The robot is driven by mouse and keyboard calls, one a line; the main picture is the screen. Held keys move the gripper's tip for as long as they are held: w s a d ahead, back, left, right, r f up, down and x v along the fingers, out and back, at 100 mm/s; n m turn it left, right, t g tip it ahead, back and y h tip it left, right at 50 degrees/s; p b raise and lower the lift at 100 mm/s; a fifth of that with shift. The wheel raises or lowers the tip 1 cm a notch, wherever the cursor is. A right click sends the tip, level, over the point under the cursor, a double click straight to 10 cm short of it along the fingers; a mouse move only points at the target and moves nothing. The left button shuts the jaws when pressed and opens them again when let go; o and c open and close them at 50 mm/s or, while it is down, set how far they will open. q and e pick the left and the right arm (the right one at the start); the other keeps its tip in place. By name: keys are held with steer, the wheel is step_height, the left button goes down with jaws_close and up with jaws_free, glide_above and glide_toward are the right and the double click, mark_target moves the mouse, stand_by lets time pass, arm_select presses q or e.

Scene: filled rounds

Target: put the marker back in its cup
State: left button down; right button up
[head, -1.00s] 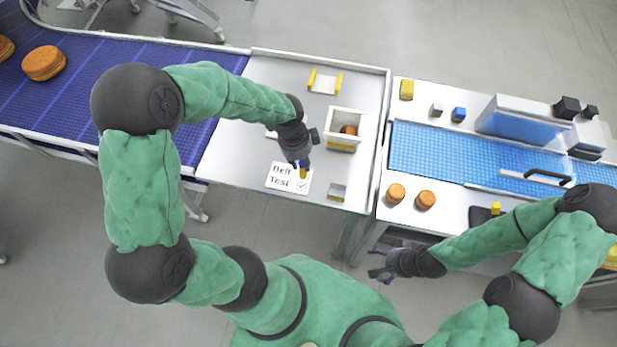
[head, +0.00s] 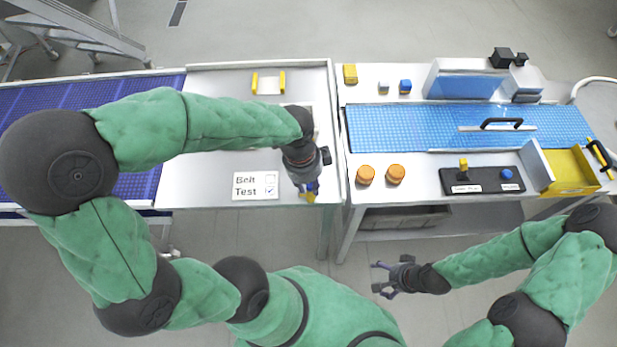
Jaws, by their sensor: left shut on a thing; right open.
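My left gripper (head: 310,190) is shut on the marker (head: 309,197), near the front right corner of the grey table. Only a small yellow part of the marker shows below the blue fingertips. The small metal cup is hidden or nearly hidden behind the gripper, so I cannot tell whether the marker is in it or above it. The white "Belt Test" card (head: 256,186), with a ticked box, lies to the left of the gripper. My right gripper (head: 378,278) is open and empty, in front of the right-hand table.
A white box is mostly hidden behind my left arm. A yellow-sided holder (head: 268,83) stands at the back. Two orange-brown rounds (head: 396,174) sit on the right table, beside a black control panel (head: 482,181). A blue belt (head: 400,125) runs behind them.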

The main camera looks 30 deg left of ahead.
arm_select(q)
steer(key=w+a+f+b, duration=0.1)
steer(key=w+a+f, duration=0.1)
steer(key=f, duration=0.3)
steer(key=w+a+f, duration=0.3)
steer(key=w+f, duration=0.2)
steer(key=shift+f+b, duration=0.35)
steer(key=shift+f, duration=0.1)
steer(key=shift+f, duration=0.15)
steer(key=c, duration=1)
jaws_free()
